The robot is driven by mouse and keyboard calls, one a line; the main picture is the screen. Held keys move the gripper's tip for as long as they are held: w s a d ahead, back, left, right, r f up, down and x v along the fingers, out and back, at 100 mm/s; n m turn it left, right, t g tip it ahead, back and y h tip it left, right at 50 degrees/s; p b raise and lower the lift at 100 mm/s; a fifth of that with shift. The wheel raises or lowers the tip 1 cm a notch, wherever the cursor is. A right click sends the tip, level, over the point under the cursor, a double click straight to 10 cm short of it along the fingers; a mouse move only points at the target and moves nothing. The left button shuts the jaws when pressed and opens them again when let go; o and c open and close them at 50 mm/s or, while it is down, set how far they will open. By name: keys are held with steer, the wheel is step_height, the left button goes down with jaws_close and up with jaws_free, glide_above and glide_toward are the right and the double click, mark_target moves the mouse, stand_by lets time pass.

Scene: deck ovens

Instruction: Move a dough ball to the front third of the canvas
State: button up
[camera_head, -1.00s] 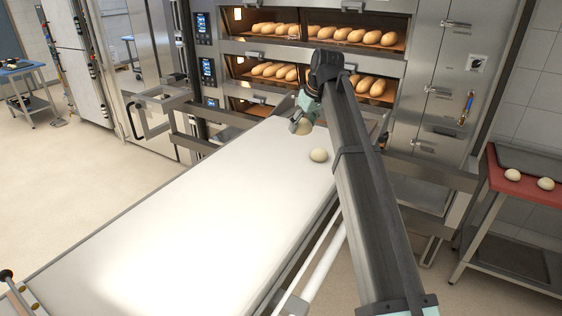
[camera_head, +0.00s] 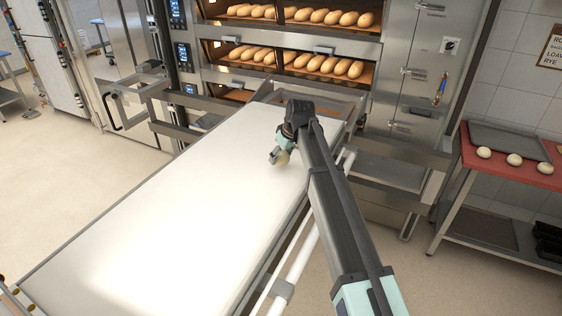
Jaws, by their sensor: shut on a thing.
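The canvas (camera_head: 150,215) is a long white loader surface running from the lower left up toward the oven. My gripper (camera_head: 279,157) is over its right part, near the far end. It is shut on a pale dough ball (camera_head: 284,159), only partly visible behind the fingers. Whether the ball touches the canvas or hangs just above it, I cannot tell. No other dough ball shows on the canvas; my arm covers some of its right edge.
The deck oven with rows of loaves (camera_head: 318,65) stands beyond the far end. A red-topped table (camera_head: 540,178) at right holds several dough balls (camera_head: 514,160) and a grey tray (camera_head: 510,141). Most of the canvas is clear. A metal frame (camera_head: 170,130) runs along the oven front.

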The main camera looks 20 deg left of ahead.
mark_target(281, 163)
steer(key=shift+f+p, duration=0.5)
steer(key=shift+f, duration=1.25)
steer(key=shift+f, duration=0.15)
steer(key=o, duration=1)
steer(key=shift+o, duration=0.2)
steer(key=b+v, duration=0.3)
steer(key=v, duration=0.9)
steer(key=shift+r, duration=0.2)
